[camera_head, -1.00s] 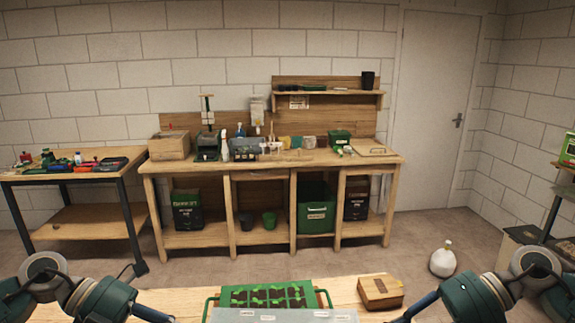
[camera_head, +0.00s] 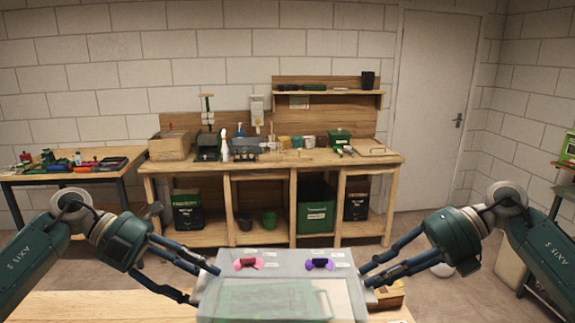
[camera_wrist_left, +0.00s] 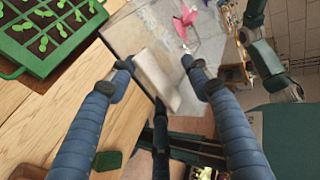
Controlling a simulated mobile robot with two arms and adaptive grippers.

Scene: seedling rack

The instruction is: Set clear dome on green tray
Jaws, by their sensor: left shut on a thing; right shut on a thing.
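The clear dome (camera_head: 283,262) is a see-through box lid with a pink vent and a purple vent on top. It is raised in front of me between both hands. The green tray (camera_wrist_left: 74,47) with seedlings in dark cells lies on the wooden table. In the head view the tray shows only faintly through the dome. My left gripper (camera_head: 209,282) is shut on the dome's left end; in the left wrist view its fingers sit either side of a pale grip piece (camera_wrist_left: 157,80). My right gripper (camera_head: 366,277) is shut on the dome's right end. Its fingertips are partly hidden.
The wooden table (camera_head: 95,307) is bare to the left of the dome. A brown box (camera_head: 389,298) stands at the right, partly hidden by my right arm. A workbench (camera_head: 265,172) stands against the back wall, and a white jug on the floor is mostly hidden.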

